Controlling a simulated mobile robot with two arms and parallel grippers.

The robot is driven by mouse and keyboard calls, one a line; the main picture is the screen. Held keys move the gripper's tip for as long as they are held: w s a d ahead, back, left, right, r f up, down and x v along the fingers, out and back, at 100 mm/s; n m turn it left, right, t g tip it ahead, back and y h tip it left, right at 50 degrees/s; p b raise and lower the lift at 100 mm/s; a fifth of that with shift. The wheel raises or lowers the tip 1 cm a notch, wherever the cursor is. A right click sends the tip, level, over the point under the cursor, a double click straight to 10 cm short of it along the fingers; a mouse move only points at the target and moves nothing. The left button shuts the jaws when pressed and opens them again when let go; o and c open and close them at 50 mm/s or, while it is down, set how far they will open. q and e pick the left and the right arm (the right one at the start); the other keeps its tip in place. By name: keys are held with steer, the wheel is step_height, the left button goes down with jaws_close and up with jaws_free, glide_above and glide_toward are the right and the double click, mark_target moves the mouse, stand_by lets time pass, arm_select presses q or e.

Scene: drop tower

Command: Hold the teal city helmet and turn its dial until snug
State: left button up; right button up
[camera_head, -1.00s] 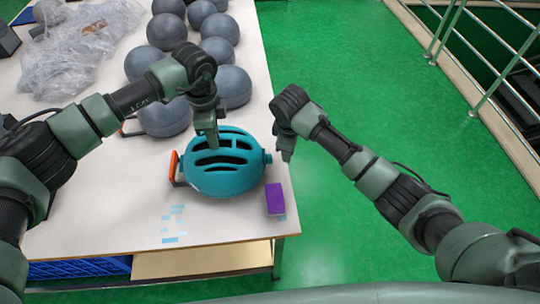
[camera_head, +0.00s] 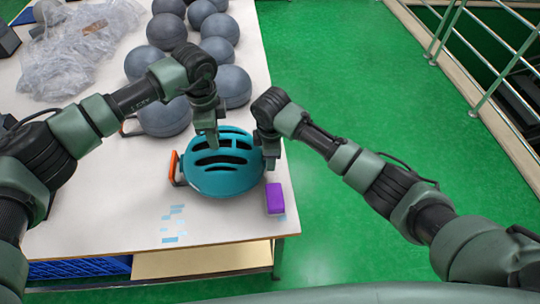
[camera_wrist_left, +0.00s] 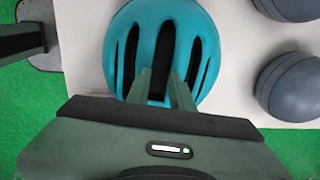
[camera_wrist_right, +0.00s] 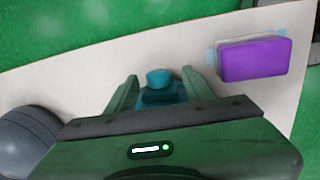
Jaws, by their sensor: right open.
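The teal city helmet (camera_head: 215,180) sits dome up near the table's front right corner, with dark vents across its top. My left gripper (camera_head: 212,143) comes down on its crown. In the left wrist view the fingers (camera_wrist_left: 160,85) are drawn close together at the helmet's middle vent (camera_wrist_left: 163,35), shut on the shell; their tips are partly hidden. The teal dial (camera_wrist_right: 158,77) juts from the helmet's right side. My right gripper (camera_wrist_right: 160,88) is open, its fingers on either side of the dial with gaps. In the head view the right gripper (camera_head: 271,162) largely hides the dial.
A purple block (camera_head: 275,198) lies close to the right gripper, by the table's right edge. An orange loop (camera_head: 176,168) is at the helmet's left. Several grey balls (camera_head: 165,118) and clear plastic wrap (camera_head: 75,50) lie farther back. The table front (camera_head: 110,222) is mostly clear.

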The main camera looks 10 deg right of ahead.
steer(key=shift+f, duration=0.6)
jaws_close()
steer(key=shift+w+g, duration=0.25)
steer(key=shift+g, duration=0.7)
steer(key=shift+w+g, duration=0.25)
steer(key=shift+g, duration=0.7)
steer(key=shift+s+g, duration=0.15)
steer(key=shift+g, duration=0.15)
jaws_free()
